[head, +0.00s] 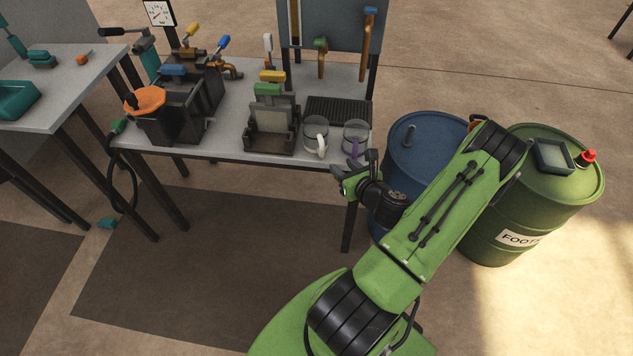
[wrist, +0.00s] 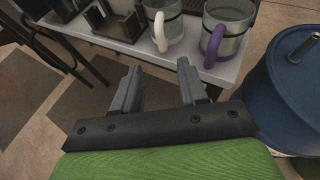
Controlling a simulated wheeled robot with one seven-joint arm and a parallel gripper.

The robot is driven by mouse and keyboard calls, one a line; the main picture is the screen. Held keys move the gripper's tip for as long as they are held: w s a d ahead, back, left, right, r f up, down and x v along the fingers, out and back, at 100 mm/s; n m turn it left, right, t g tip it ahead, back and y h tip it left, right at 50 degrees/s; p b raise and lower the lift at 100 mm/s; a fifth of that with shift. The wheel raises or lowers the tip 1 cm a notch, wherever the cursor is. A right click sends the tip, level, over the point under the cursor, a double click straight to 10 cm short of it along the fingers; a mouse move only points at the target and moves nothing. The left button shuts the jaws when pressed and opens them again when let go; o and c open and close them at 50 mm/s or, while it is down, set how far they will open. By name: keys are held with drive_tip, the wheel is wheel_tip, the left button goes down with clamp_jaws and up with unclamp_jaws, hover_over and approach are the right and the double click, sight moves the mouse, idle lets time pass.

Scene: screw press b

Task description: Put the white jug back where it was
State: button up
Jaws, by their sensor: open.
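The white jug, a grey metal jug (head: 313,128) with a white handle, stands upright near the front edge of the grey workbench (head: 228,140). It also shows at the top of the wrist view (wrist: 170,28), its handle turned towards me. A similar jug with a purple handle (head: 356,133) stands just to its right and shows in the wrist view too (wrist: 230,25). My gripper (head: 343,176) is open and empty, in front of and below the bench edge. In the wrist view its two fingers (wrist: 158,72) point towards the jugs, apart from both.
A black drip grate (head: 338,110) lies behind the jugs. A grey press-like fixture with a green block (head: 268,90) stands to their left. A blue drum (head: 412,150) and a green drum (head: 545,190) stand right of the bench. Open floor lies in front.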

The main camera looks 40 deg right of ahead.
drive_tip(key=w+a+r+n+g+y, duration=0.1)
drive_tip(key=w+a+r+n+y, duration=0.15)
drive_tip(key=a+n, duration=0.4)
drive_tip(key=w+a+r+n+g+y, duration=0.2)
drive_tip(key=a+r+n+y, duration=0.1)
drive_tip(key=a+n, duration=0.4)
drive_tip(key=w+a+r+n+g+y, duration=0.1)
drive_tip(key=w+a+r+n+y, duration=0.15)
drive_tip(key=a+n, duration=0.45)
drive_tip(key=s+a+r+n+g+h, duration=0.1)
drive_tip(key=s+a+r+n+g, duration=0.45)
drive_tip(key=n, duration=0.65)
drive_tip(key=s+a+r+n+t+h, duration=0.2)
drive_tip(key=s+a+r+n, duration=0.1)
drive_tip(key=s+r+n, duration=0.4)
drive_tip(key=s+r, duration=0.2)
drive_tip(key=s, duration=0.2)
drive_tip(key=shift+s+a+r+h, duration=0.2)
drive_tip(key=shift+s+r+h, duration=0.1)
drive_tip(key=shift+s+r, duration=0.1)
